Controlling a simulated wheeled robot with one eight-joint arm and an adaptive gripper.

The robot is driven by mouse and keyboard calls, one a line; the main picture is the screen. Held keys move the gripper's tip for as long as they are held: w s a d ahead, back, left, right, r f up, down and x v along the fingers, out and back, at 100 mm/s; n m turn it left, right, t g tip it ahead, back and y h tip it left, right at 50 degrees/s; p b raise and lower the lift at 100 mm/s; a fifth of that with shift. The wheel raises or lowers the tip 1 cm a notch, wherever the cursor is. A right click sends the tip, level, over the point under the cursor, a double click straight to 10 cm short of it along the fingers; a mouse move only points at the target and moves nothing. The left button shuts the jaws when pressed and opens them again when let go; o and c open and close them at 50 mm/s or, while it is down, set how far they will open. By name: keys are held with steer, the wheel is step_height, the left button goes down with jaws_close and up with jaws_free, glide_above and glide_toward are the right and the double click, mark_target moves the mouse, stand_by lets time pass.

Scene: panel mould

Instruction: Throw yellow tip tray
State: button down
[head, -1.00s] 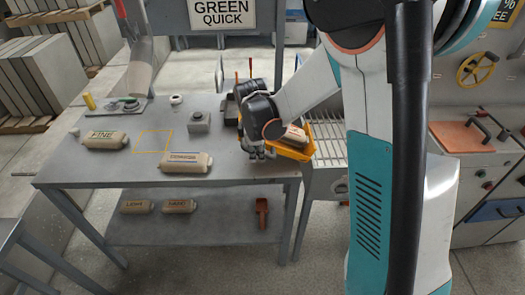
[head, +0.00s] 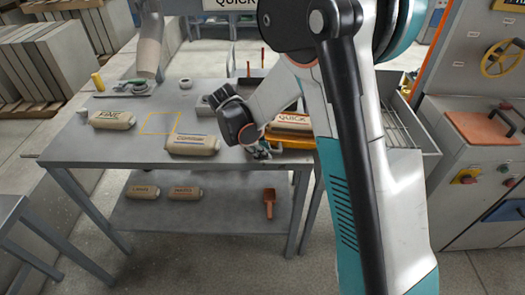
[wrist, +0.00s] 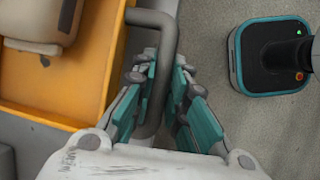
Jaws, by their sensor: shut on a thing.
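The yellow tip tray (head: 290,143) sits at the right end of the grey table in the head view. A beige bag marked QUICK (head: 290,122) lies in it. In the wrist view the tray (wrist: 60,95) fills the left side, with part of the bag (wrist: 42,20) at its top. A grey bar handle (wrist: 158,70) stands out from the tray's side. My gripper (wrist: 165,95) is shut on this handle, with its teal-padded fingers on either side. In the head view my gripper (head: 258,151) is at the tray's near left edge, partly hidden by my arm.
A FINE bag (head: 112,120) and a COARSE bag (head: 192,145) lie on the table (head: 90,150). A yellow outlined square (head: 160,123) there is empty. Two bags and a red scoop (head: 269,200) lie on the lower shelf. A slatted trough (head: 395,125) stands right of the tray.

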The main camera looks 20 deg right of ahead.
stand_by(0.4)
steer(key=c, duration=1.6)
jaws_free()
steer(key=shift+o, duration=0.2)
steer(key=v, duration=1.2)
steer(key=shift+w+f, duration=0.1)
steer(key=s+d+r+m+t+y, duration=0.2)
steer(key=s+d+r+m+y, duration=0.15)
steer(key=s+r+m, duration=0.5)
steer(key=s+d+f+m+t+y, duration=0.1)
steer(key=s+m+t, duration=0.3)
steer(key=s, duration=1.1)
steer(key=shift+d+m+t, duration=0.3)
steer(key=shift+d+m, duration=0.1)
steer(key=shift+m, duration=0.15)
